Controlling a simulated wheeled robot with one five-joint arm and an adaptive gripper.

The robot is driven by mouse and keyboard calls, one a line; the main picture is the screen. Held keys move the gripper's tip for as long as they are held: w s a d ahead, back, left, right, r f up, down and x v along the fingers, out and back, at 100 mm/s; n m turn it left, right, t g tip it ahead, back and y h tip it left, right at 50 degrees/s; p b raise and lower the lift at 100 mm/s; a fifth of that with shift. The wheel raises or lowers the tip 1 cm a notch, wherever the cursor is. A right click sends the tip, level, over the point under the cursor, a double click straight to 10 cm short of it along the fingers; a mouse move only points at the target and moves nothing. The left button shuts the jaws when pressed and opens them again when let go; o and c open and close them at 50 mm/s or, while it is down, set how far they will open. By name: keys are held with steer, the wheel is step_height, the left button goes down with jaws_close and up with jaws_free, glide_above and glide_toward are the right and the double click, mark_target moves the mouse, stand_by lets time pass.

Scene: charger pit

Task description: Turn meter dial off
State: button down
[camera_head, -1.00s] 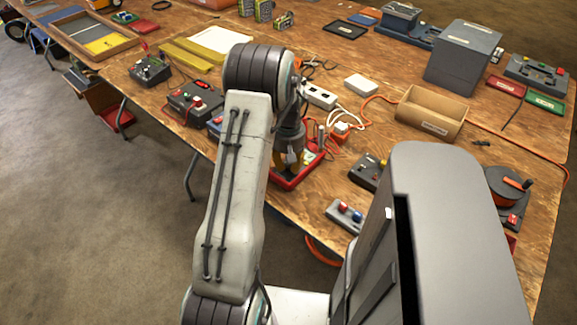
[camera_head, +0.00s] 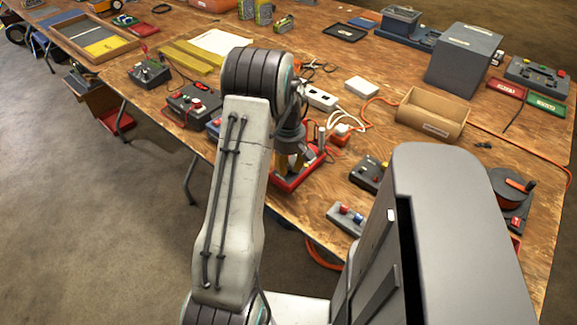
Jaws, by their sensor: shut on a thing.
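My gripper (camera_head: 290,161) points down over a red tray (camera_head: 298,180) near the front edge of the wooden table, partly behind my arm. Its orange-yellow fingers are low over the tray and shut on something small. What they hold is mostly hidden by the fingers and my arm. I cannot make out the meter's face or the dial's setting.
A dark box with knobs (camera_head: 369,173) and a grey box with red and blue buttons (camera_head: 346,218) stand to the right. A white power strip (camera_head: 319,97) with cables lies behind. An open cardboard box (camera_head: 431,113) is farther right.

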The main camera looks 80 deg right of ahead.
mark_target(289, 167)
steer(key=shift+a+f, duration=0.1)
steer(key=c, duration=1)
jaws_free()
steer(key=shift+r, duration=0.2)
step_height(289, 167, up, 12)
steer(key=shift+f, duration=0.1)
stand_by(0.6)
